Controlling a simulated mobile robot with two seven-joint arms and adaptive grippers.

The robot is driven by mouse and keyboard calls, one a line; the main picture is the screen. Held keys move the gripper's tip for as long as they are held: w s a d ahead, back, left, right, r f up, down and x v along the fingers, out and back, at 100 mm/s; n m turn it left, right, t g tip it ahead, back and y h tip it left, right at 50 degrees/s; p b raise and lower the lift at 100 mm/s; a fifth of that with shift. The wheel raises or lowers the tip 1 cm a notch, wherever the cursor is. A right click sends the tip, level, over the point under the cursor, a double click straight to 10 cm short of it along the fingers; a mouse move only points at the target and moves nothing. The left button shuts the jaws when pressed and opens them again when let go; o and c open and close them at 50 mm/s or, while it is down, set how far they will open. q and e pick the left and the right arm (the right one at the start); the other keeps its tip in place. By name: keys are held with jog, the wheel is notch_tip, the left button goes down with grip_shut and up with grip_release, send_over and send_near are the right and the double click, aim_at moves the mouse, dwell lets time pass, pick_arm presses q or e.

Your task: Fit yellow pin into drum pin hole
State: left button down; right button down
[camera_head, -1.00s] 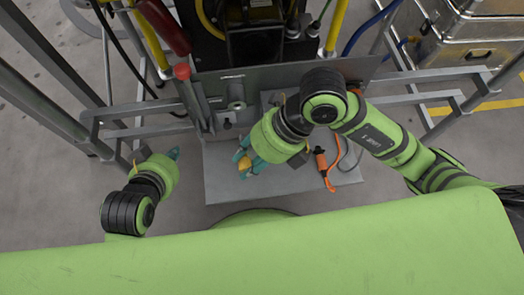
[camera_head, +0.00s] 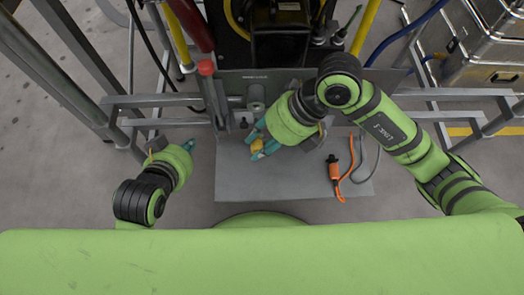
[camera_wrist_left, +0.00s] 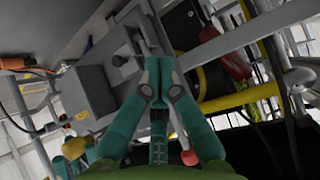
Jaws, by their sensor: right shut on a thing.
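The yellow pin (camera_head: 257,147) is between the teal fingers of my right gripper (camera_head: 255,142), which is shut on it above the grey plate, just in front of the upright metal panel. The fingers cover part of the pin. Yellow also shows in the left wrist view (camera_wrist_left: 75,148) beside teal fingers. My left gripper (camera_head: 188,145) is empty, left of the panel, with its fingertips together in the left wrist view (camera_wrist_left: 159,68). A dark drum with a yellow rim (camera_wrist_left: 234,102) appears right of those fingers. I cannot make out its pin hole.
The grey plate (camera_head: 285,182) is mostly clear. An orange tool with a cable (camera_head: 335,170) lies on its right. A short grey cylinder (camera_head: 256,107) is on the panel. A red-topped lever (camera_head: 206,68) stands beside it. Metal rails flank both sides; metal cases (camera_head: 490,50) stand at upper right.

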pick_arm(q)
jog(key=shift+w+d+r+t, duration=0.3)
jog(key=shift+w+r+t, duration=0.1)
jog(key=shift+w+r, duration=0.05)
pick_arm(e)
jog(key=shift+w, duration=0.8)
pick_arm(q)
jog(key=shift+r, duration=0.3)
dwell(0.4)
jog(key=shift+f, duration=0.2)
pick_arm(e)
jog(key=shift+w, duration=0.3)
pick_arm(q)
jog(key=shift+f+b, duration=0.4)
pick_arm(e)
jog(key=shift+w, duration=2.35)
jog(key=c, duration=0.9)
grip_release()
jog(key=shift+o, duration=0.2)
jog(key=v, duration=0.7)
jog(key=shift+r, duration=0.25)
